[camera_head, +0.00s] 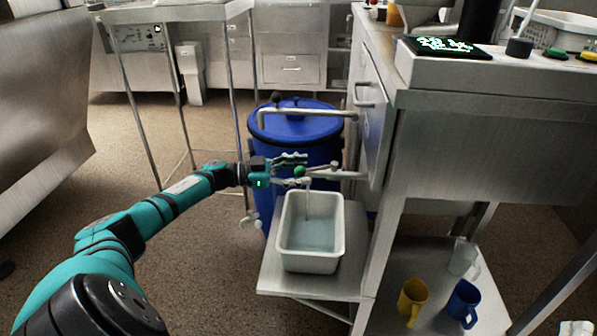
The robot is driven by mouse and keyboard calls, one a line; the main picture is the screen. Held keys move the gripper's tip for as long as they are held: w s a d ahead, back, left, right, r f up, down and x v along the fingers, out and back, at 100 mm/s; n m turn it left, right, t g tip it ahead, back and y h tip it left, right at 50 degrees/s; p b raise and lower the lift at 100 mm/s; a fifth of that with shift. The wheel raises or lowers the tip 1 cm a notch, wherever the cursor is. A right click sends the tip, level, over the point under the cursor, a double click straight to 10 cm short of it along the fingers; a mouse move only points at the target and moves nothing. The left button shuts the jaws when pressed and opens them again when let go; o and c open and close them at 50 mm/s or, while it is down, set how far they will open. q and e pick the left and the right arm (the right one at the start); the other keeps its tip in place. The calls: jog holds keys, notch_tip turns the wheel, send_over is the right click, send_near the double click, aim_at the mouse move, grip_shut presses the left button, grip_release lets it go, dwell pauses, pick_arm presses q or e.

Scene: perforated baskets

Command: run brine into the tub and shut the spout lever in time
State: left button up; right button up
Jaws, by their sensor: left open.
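The white rectangular tub (313,263) stands on a low metal shelf under the spout. A thin stream comes down from the spout (308,183) into it, and pale liquid covers its floor; the exact level is hard to judge. The spout lever has a green knob (299,171). My left gripper (292,169) is open, its fingers reaching in from the left, one above and one below the knob. I cannot tell whether they touch it. My right gripper is not in view.
A large blue lidded barrel (300,125) stands behind the spout, with a bent metal pipe (300,113) in front. The metal shelf (350,270) holds the tub.

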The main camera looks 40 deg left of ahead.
pick_arm(q)
jog(key=v, duration=1.2)
dwell(6.8)
